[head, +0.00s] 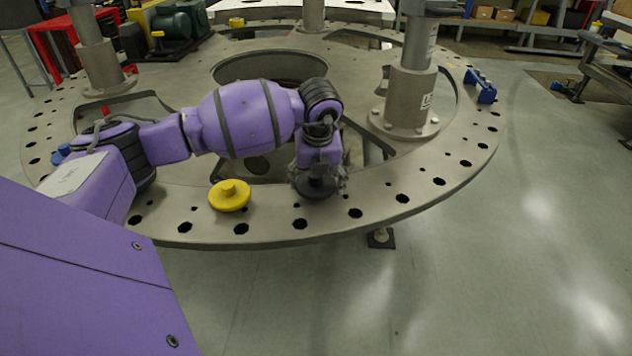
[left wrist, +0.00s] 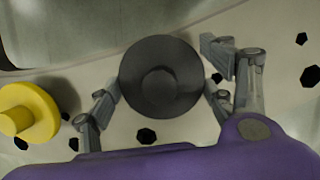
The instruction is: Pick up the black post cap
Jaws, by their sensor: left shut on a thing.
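The black post cap (left wrist: 160,78) is a round dark disc with a raised knob in its middle. In the left wrist view it sits between the two fingers of my left gripper (left wrist: 160,98), which is shut on its rim from both sides. In the head view the cap (head: 316,188) shows below my left gripper (head: 318,180), over the front rim of the turret plate (head: 400,205). I cannot tell whether the cap touches the plate. My right gripper is not in view.
A yellow cap (head: 230,195) lies on the plate just left of my left gripper. A grey post (head: 412,85) stands bolted at the right. A blue block (head: 480,86) sits at the plate's right edge. Large openings cut the plate's middle.

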